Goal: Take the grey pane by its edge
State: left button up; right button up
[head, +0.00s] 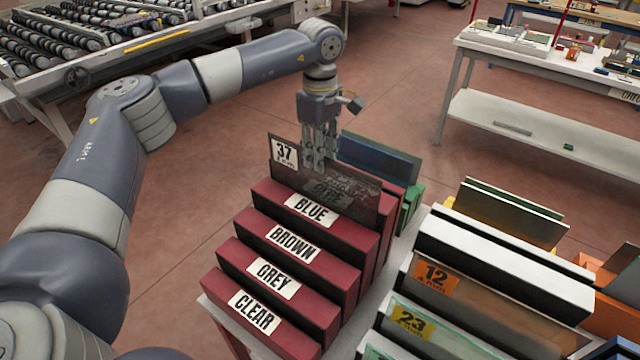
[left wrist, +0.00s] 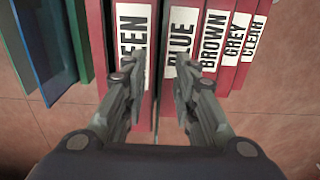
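The grey pane (head: 345,190), dark and see-through with a white "37" label, stands upright in the red rack (head: 345,255), behind the BLUE divider; a GREEN label shows through it. My left gripper (head: 320,160) points down at its top edge. In the left wrist view the fingers (left wrist: 156,80) are spread, with the pane's thin edge (left wrist: 157,60) running between them. They look apart from the glass on both sides, though exact contact is hard to tell. My right gripper is not in view.
Red dividers labelled BROWN, GREY and CLEAR stand nearer. A blue pane (head: 380,158) in a green rack stands behind. A white rack (head: 505,265) with labelled panes is close on the right. A white table (head: 530,115) and a roller conveyor (head: 90,45) stand farther off.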

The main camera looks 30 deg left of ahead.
pick_arm(q)
jog(key=shift+f, duration=0.5)
jog(key=c, duration=0.4)
grip_shut()
jog(key=shift+r, duration=0.1)
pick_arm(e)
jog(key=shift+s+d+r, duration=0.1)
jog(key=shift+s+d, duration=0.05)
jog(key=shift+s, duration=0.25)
pick_arm(q)
jog(key=shift+w, duration=0.1)
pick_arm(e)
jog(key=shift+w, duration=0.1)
